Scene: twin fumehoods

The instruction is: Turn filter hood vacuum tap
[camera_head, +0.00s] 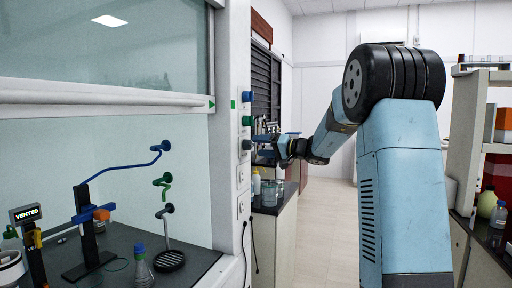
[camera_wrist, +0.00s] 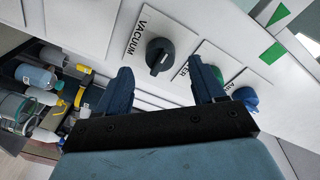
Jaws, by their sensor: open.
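The vacuum tap (camera_wrist: 160,56) is a round dark knob with a raised grip on a white plate marked VACUUM. In the head view it is the lowest knob (camera_head: 246,144) on the white hood post. My gripper (camera_wrist: 160,68) is open, with one blue finger to each side of the vacuum tap in the wrist view. No contact shows, and I cannot tell how deep the fingers reach around the knob. In the head view my gripper (camera_head: 267,144) is just right of the post, level with the tap.
A green knob (camera_wrist: 208,72) sits close by the right finger, with a blue knob (camera_wrist: 245,97) marked AIR beyond it. Bottles (camera_wrist: 38,76) stand on a side counter at the left. The hood's glass sash (camera_head: 110,45) is raised over the work surface (camera_head: 200,258).

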